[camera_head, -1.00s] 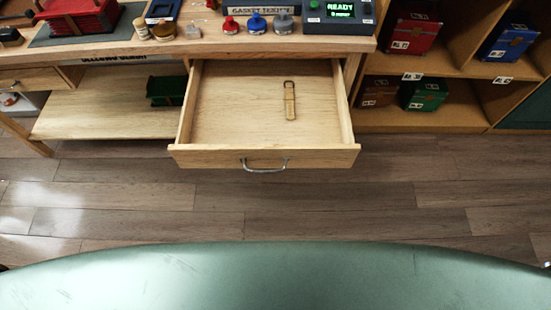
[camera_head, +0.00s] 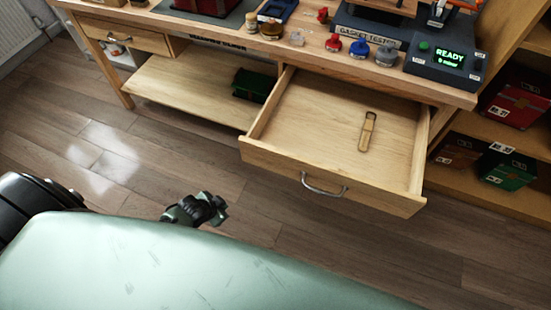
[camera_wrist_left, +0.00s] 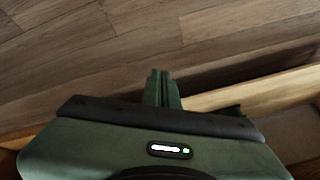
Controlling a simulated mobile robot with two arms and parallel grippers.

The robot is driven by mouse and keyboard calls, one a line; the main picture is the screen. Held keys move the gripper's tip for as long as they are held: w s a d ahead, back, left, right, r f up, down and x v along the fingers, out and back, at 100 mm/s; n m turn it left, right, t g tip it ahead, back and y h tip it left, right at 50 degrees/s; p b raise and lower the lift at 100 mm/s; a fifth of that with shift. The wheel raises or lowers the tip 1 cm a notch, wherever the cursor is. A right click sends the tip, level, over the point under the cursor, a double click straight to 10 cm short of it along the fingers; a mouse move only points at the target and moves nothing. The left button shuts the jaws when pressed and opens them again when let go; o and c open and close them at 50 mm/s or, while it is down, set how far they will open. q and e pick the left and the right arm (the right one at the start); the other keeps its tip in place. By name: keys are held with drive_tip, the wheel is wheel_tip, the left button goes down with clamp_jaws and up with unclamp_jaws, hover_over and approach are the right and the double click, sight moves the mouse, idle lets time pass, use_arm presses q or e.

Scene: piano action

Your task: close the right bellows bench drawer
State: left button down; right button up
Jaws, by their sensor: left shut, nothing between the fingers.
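The right bellows bench drawer (camera_head: 275,158) is pulled well out from under the bench top. It has a light wood front and a curved metal handle (camera_head: 323,188). A small flat wooden piece with a metal loop (camera_head: 368,132) lies inside it. My left gripper (camera_head: 208,208) is low over the floor, left of the drawer front and nearer to me, apart from it. In the left wrist view its fingers (camera_wrist_left: 161,84) are together, with nothing between them. My right gripper is in neither current view.
The bench top (camera_head: 300,55) carries bottles and a gasket tester (camera_head: 440,60). A smaller left drawer (camera_head: 125,36) and a low shelf (camera_head: 190,92) with a green box (camera_head: 252,85) are to the left. A shelf unit with cases (camera_head: 515,100) stands right. Floor (camera_head: 120,150) before the bench is clear.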

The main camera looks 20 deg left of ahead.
use_arm(q)
drive_tip(key=w+d+r+m+t+h, duration=0.1)
drive_tip(key=w+r, duration=0.3)
drive_tip(key=r, duration=0.2)
drive_tip(key=w+d+r+m, duration=0.2)
drive_tip(key=w+r, duration=0.1)
drive_tip(key=r, duration=0.2)
drive_tip(key=s+d+r+m+h, duration=0.1)
drive_tip(key=s+d+r+m, duration=0.15)
drive_tip(key=r, duration=0.45)
drive_tip(key=s+d+r+m+h+b, duration=0.1)
drive_tip(key=d+r+m, duration=0.2)
drive_tip(key=r, duration=0.4)
drive_tip(key=s+d+r+m+h, duration=0.1)
drive_tip(key=d+r+m+h, duration=0.15)
drive_tip(key=r, duration=0.45)
drive_tip(key=b, duration=0.1)
approach(284, 161)
drive_tip(key=s+d+x, duration=0.1)
drive_tip(key=x, duration=0.3)
drive_tip(key=shift+w+a+f+m+g+y, duration=0.1)
drive_tip(key=shift+w+m+g+y, duration=0.05)
drive_tip(key=shift+w+y, duration=0.15)
drive_tip(key=shift+w+a+f+m+g+y, duration=0.1)
drive_tip(key=shift+w+m+g+y, duration=0.05)
drive_tip(key=shift+w, duration=0.3)
